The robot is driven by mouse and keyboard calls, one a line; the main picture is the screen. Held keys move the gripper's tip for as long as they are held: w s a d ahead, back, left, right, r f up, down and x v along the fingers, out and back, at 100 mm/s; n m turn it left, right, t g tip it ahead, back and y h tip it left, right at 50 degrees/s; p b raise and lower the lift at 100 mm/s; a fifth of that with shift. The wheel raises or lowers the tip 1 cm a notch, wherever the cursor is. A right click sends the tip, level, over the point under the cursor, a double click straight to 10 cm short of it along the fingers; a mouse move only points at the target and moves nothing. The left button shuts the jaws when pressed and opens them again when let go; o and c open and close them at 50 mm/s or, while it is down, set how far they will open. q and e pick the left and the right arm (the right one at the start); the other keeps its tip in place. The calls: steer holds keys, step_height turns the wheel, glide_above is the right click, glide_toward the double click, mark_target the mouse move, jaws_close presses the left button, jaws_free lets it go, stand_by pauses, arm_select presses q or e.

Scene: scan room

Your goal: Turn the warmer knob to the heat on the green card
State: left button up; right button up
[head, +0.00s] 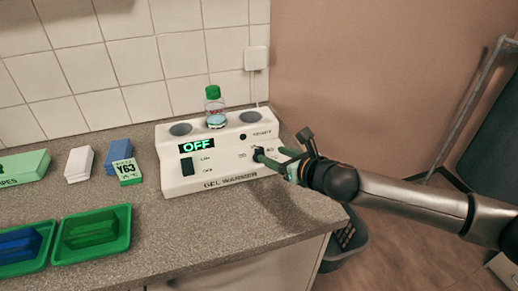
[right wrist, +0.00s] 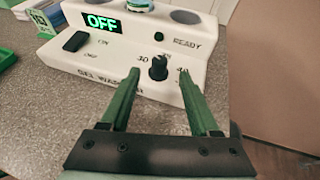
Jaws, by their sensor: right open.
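The white gel warmer (head: 218,180) stands on the counter, and its display (head: 197,145) reads OFF in green. Its black knob (right wrist: 158,68) is on the sloped front, with a 30 mark at its left and a partly hidden mark at its right. My right gripper (right wrist: 160,75) is open, with green fingers on either side of the knob; I cannot tell whether they touch it. In the head view this gripper (head: 272,159) reaches in from the right and partly hides the knob. A green-and-white card (head: 127,172) leans by a blue box; its print is hard to read. My left gripper is not in view.
A black rocker switch (head: 187,167) sits left on the warmer's front. A green-capped bottle (head: 214,108) stands in its middle well; the side wells look empty. Green trays (head: 128,240) lie at front left. The counter ends at the right, beside a dark bin (head: 345,245).

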mark_target(260, 150)
steer(key=x, duration=0.8)
jaws_close()
stand_by(0.5)
